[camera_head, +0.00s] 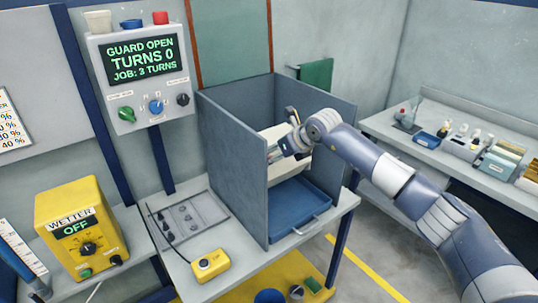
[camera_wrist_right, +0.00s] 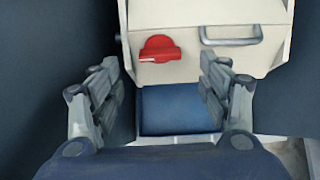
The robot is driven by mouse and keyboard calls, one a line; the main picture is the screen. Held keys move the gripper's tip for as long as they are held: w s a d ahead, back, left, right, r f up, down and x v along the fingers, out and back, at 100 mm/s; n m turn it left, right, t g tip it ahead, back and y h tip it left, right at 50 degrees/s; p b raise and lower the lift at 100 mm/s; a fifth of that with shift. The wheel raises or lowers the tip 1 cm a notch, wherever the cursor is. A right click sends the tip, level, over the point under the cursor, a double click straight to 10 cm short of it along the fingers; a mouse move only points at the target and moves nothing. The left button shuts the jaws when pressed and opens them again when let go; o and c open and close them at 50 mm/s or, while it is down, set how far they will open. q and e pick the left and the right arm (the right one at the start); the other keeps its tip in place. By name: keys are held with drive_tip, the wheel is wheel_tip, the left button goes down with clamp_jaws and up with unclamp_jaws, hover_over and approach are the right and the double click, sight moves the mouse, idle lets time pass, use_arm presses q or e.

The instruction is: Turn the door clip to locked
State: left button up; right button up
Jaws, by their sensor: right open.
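The door clip (camera_wrist_right: 160,48) is a red knob with a flat lower edge, mounted on a cream door panel (camera_wrist_right: 190,66). Its longer shape lies roughly level across the panel. My right gripper is open, with a finger on each side below the clip in the wrist view (camera_wrist_right: 162,78); nothing shows between the fingers, and they look apart from the clip. My left gripper is not in view.
A grey handle (camera_wrist_right: 231,38) sits right of the clip. The booth's grey side walls (camera_head: 232,160) flank my right gripper closely. A blue tray (camera_head: 298,205) lies below. The display (camera_head: 140,60) reads GUARD OPEN, TURNS 0, JOB: 3 TURNS.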

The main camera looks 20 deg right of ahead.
drive_tip(key=p+x, duration=0.1)
drive_tip(key=x, duration=0.4)
drive_tip(key=shift+w, duration=0.15)
drive_tip(key=shift+w+f, duration=0.15)
drive_tip(key=shift+f, duration=0.05)
drive_tip(key=shift+c, duration=0.8)
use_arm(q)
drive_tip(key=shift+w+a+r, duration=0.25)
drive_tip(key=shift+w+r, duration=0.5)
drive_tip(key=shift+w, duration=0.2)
use_arm(e)
drive_tip(key=c, duration=0.9)
